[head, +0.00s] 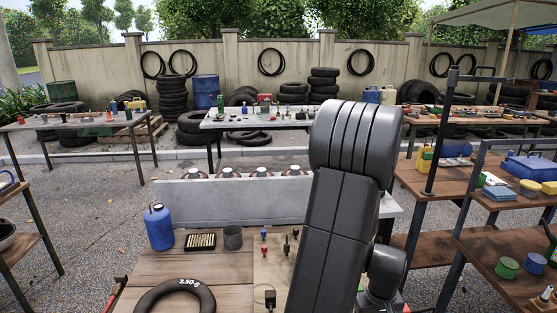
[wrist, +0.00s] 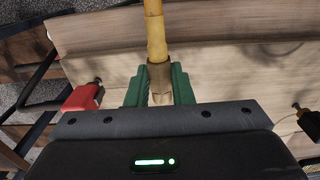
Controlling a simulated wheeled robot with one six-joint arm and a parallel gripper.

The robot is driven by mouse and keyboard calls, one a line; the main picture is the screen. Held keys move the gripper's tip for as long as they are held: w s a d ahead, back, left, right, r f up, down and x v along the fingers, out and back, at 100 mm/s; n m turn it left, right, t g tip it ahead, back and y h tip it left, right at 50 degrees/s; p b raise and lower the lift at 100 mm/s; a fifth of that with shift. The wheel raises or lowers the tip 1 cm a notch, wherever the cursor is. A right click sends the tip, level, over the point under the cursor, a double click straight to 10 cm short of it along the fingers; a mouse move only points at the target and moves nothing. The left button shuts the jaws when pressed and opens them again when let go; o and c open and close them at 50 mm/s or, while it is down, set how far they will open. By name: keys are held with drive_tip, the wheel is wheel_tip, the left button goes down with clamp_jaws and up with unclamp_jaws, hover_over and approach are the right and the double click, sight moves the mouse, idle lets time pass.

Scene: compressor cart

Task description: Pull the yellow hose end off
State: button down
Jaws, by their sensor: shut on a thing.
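In the wrist view the yellow hose (wrist: 155,38) runs down from the top edge into a brownish-tan end fitting (wrist: 160,77). My gripper (wrist: 160,88) has its green fingers closed on both sides of that fitting. The wood-plank surface lies behind it. What the hose's far end joins is outside the wrist view. In the head view my arm covers the right middle of the bench, and neither the gripper nor the yellow hose can be seen there.
A red part (wrist: 82,98) sits left of my gripper and a dark fitting (wrist: 300,108) to the right. Shelving (head: 500,240) stands close on the right.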

wheel_tip(320, 180, up, 5)
drive_tip(key=p, duration=0.3)
drive_tip(key=shift+p, duration=0.35)
drive_tip(key=shift+s, duration=0.1)
